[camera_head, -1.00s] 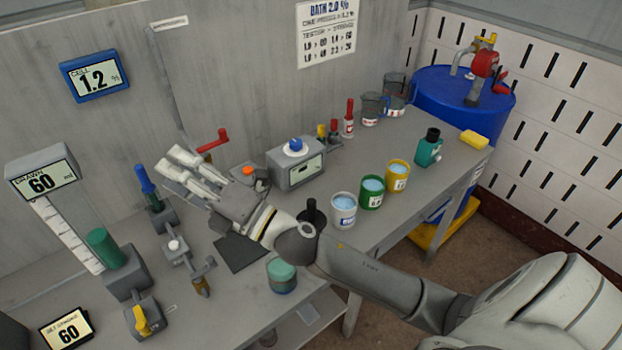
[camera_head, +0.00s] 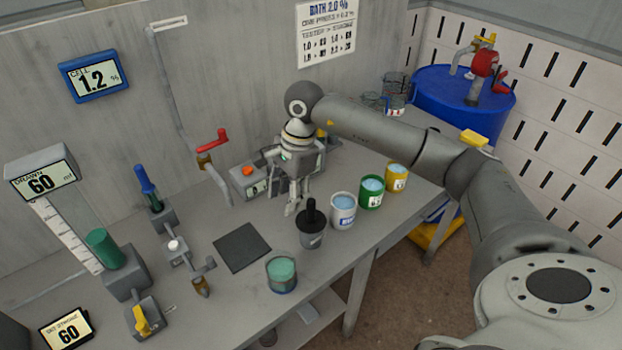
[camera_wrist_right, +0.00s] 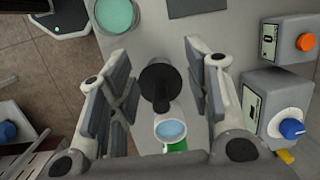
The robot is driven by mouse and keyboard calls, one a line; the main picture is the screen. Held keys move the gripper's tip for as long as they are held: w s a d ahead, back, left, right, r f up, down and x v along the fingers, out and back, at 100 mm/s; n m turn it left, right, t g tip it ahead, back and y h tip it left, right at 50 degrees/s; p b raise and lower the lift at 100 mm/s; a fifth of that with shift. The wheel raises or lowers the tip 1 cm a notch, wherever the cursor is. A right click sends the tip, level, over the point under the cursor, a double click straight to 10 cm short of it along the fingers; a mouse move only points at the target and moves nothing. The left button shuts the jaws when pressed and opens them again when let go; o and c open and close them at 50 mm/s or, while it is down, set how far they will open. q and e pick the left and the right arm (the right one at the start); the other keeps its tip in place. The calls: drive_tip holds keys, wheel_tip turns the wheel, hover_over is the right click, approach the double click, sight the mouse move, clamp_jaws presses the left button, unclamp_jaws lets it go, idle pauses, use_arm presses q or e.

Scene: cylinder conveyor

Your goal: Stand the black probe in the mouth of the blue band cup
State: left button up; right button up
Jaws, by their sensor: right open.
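The black probe (camera_head: 311,212) stands upright in a dark grey holder cup (camera_head: 311,238) on the bench. In the right wrist view the probe (camera_wrist_right: 162,92) appears from above, between the two fingers. The blue band cup (camera_head: 344,211) is white with pale blue liquid, just right of the holder; it also shows in the wrist view (camera_wrist_right: 170,131). My right gripper (camera_head: 292,208) points down, open and empty, beside and slightly left of the probe in the head view. Its open fingers (camera_wrist_right: 157,58) frame the probe without visible contact. My left gripper is not in view.
The green band cup (camera_head: 371,193) and yellow band cup (camera_head: 396,178) stand right of the blue one. A jar of green liquid (camera_head: 281,275) is at the front edge. A dark mat (camera_head: 242,248) lies left. A grey box with an orange button (camera_head: 247,172) is behind.

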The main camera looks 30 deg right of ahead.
drive_tip(key=h, duration=0.2)
approach(311, 211)
drive_tip(key=shift+w+d+f, duration=0.25)
drive_tip(key=shift+w+f, duration=0.2)
drive_tip(key=shift+w, duration=0.15)
wheel_tip(311, 211, down, 9)
drive_tip(key=p, duration=0.3)
drive_tip(key=shift+f+p, duration=0.25)
drive_tip(key=shift+p, duration=0.1)
drive_tip(key=shift+f, duration=0.6)
clamp_jaws()
